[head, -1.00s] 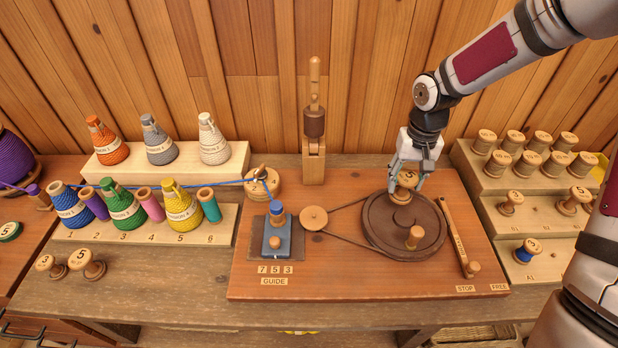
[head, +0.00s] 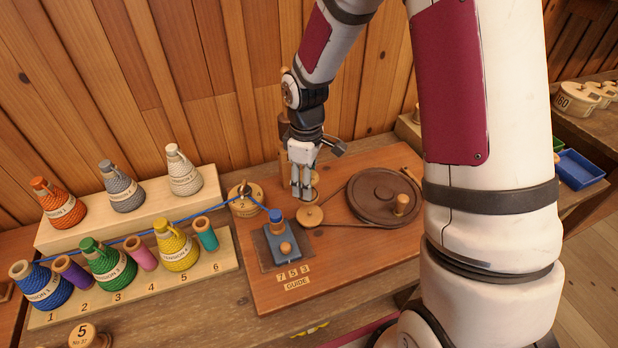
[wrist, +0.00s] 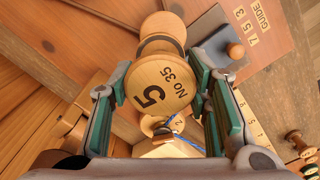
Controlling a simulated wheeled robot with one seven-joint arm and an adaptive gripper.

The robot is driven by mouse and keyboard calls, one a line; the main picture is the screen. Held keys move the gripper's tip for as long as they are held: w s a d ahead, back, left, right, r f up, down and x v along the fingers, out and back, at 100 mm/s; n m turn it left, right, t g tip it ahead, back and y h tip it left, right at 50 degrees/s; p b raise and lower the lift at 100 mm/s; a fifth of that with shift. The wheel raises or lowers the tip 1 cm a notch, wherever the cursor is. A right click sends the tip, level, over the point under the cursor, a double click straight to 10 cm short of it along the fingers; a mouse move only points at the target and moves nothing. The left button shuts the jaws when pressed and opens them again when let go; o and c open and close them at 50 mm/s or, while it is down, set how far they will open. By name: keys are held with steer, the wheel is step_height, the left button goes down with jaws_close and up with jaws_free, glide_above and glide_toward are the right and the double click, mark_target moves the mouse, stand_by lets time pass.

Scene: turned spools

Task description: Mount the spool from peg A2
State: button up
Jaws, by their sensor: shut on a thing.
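My gripper (head: 303,190) is shut on a wooden spool (wrist: 160,85) whose end face reads "5 No 35" in the wrist view. In the head view the fingers hide most of this spool. My gripper is above the red-brown winder board (head: 350,240), just behind the small pulley (head: 310,216). In the wrist view a round wooden piece (wrist: 160,25) shows past the spool; I cannot tell whether they touch. Peg A2 is not in view.
The dark wheel (head: 384,196), with a knob, stands right of my gripper, belted to the small pulley. The blue guide block (head: 285,247) is at front left. A blue thread (head: 150,232) runs from the cones to the disc post (head: 243,205). My arm covers the right side.

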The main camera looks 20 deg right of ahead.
steer(key=shift+s+r+n, duration=0.4)
steer(key=shift+s+n, duration=0.1)
steer(key=shift+n, duration=0.7)
steer(key=shift+w+d+f+b, duration=0.1)
steer(key=shift+f+b, duration=0.85)
steer(key=shift+f, duration=1.65)
steer(key=shift+f, duration=0.15)
steer(key=shift+f, duration=0.15)
steer(key=shift+f+b, duration=0.35)
steer(key=shift+f, duration=0.2)
steer(key=o, duration=0.9)
steer(key=shift+c, duration=0.2)
